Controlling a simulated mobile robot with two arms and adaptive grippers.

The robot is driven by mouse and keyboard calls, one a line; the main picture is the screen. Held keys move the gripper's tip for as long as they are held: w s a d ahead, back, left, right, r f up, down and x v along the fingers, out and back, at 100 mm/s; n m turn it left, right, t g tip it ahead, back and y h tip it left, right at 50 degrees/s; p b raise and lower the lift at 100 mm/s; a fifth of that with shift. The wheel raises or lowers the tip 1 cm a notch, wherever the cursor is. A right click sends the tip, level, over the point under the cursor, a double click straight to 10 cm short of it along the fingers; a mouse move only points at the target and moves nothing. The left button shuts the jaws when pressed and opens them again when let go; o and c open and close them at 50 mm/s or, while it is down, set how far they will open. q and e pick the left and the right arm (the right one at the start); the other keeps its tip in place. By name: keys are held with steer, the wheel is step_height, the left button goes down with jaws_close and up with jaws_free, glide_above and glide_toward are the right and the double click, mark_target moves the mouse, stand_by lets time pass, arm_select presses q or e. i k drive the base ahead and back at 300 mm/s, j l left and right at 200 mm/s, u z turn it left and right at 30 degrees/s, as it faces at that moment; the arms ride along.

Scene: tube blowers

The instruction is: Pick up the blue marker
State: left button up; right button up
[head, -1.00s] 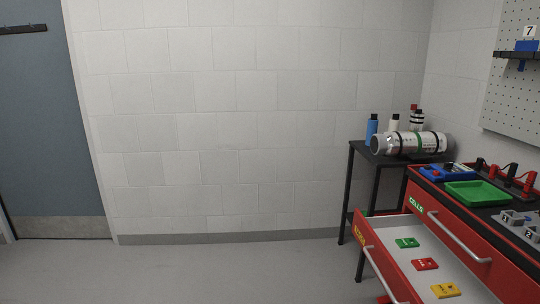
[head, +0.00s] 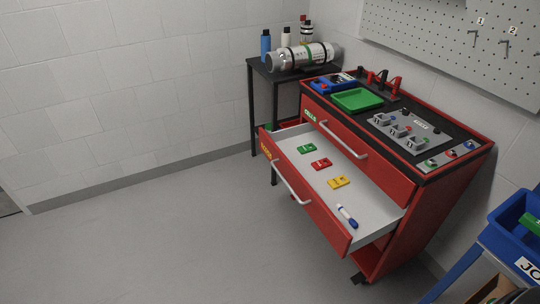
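The blue marker (head: 347,216) lies in the open drawer (head: 379,195) of the red cabinet, near the drawer's right end. It has a white body with blue ends and lies at a slant on the light drawer bottom, with clear space around it. Neither of my grippers shows in the head view.
Green (head: 306,149), red (head: 321,164) and yellow (head: 339,183) blocks lie in the same drawer. A handle (head: 291,184) sticks out from its front. A black side table (head: 262,75) with bottles and a cylinder stands behind. A blue bin (head: 512,225) is at the right. The floor in front is clear.

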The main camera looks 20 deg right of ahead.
mark_target(353, 224)
steer(key=z, duration=1.35)
steer(key=l, duration=0.1)
